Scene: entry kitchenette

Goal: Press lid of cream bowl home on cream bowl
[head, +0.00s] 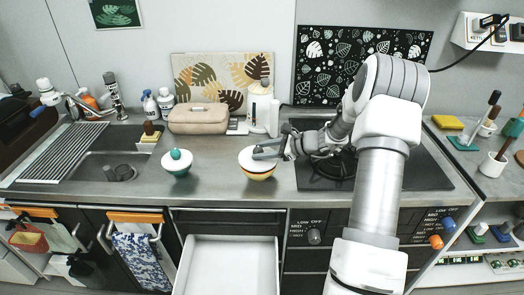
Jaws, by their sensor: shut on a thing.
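The cream bowl (260,175), with a yellow-orange band near its bottom, stands on the counter left of the stove. Its pale lid (248,161) is on top of the bowl. I cannot tell at this size whether it sits flush all round. My gripper (263,151) reaches in from the right and is shut on the top of the lid. The fingers hide the lid's knob.
Behind are a beige bag (198,119) and white bottles. An open drawer (228,265) juts out below. The stove (420,172) lies right; the sink (105,166) is far left.

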